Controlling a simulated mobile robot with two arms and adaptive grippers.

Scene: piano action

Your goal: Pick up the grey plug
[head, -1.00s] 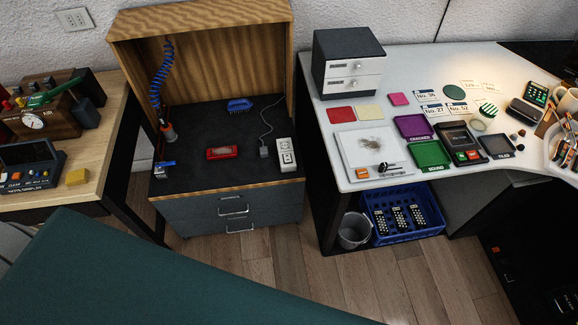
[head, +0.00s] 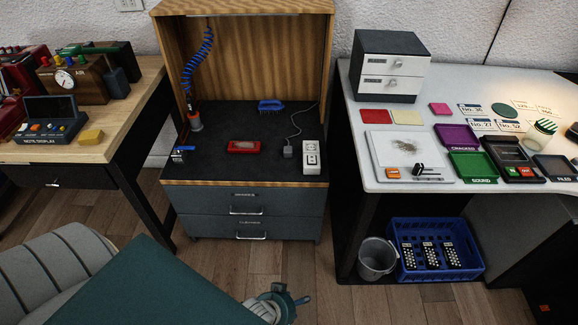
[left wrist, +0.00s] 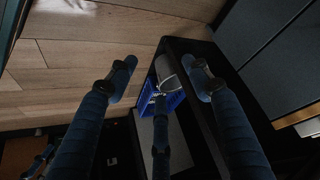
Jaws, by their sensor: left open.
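The grey plug (head: 288,150) lies on the dark worktop of the wooden cabinet in the head view. Its thin cord runs up and back to the right. It sits just left of a white socket strip (head: 312,157) and looks apart from it. My left gripper (left wrist: 162,72) is open and empty in the left wrist view, its blue fingers spread over the floor side of the scene. Part of it also seems to show low in the head view (head: 281,302), in front of the cabinet and below the worktop. The plug is not visible in the left wrist view. My right gripper is not in view.
On the worktop (head: 240,170) are a red block (head: 244,147), a blue brush (head: 271,105) and a coiled blue hose (head: 197,62). A white desk (head: 372,180) stands to the right, with a bucket (head: 377,262) and blue crate (head: 478,268) beneath. Floor before the cabinet is mostly clear.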

